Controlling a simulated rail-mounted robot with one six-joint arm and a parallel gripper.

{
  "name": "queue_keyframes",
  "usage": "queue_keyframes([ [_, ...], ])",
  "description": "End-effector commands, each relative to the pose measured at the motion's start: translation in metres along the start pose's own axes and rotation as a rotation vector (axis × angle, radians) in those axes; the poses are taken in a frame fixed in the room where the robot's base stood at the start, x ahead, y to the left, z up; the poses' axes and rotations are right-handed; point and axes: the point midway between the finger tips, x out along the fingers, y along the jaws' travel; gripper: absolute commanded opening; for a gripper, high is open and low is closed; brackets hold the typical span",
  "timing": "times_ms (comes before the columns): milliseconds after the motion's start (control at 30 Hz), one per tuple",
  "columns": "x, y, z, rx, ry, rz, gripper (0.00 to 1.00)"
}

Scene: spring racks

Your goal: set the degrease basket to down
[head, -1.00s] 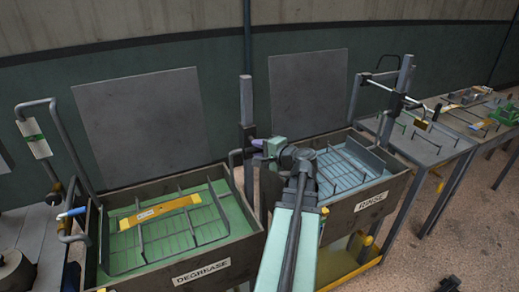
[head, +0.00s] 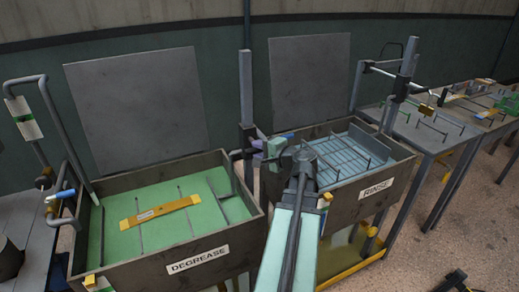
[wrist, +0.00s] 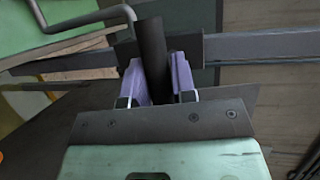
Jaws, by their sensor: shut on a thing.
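The degrease basket sits in the DEGREASE tank (head: 165,270) in the head view. Its upright bars and side plate (head: 234,208) stick out of the green liquid, and its grid floor is hidden beneath. A yellow leaf spring (head: 160,211) with a white label lies across it at the surface. My gripper (head: 272,150) is at the grey post (head: 246,95) between the two tanks, near the dark carriage on that post. In the wrist view, my gripper's purple fingers (wrist: 157,80) are shut on a dark round handle (wrist: 152,55).
The RINSE tank (head: 375,195) stands to the right with its own basket and a post with a crossbar. Racks on tables (head: 425,128) run off to the far right. A bent grey pipe (head: 62,140) stands left of the DEGREASE tank.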

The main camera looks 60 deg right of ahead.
Motion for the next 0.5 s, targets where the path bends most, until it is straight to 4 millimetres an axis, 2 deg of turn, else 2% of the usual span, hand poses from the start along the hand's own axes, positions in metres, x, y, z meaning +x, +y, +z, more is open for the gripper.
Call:
queue_keyframes([
  [33,0.004,0.026,-0.001,-0.001,-0.003,0.004,0.00],
  [200,0.010,0.060,-0.003,-0.001,-0.003,0.004,0.00],
  [333,0.013,0.076,-0.005,-0.001,-0.003,0.003,0.00],
  [500,0.015,0.084,-0.005,-0.001,-0.003,0.004,0.00],
])
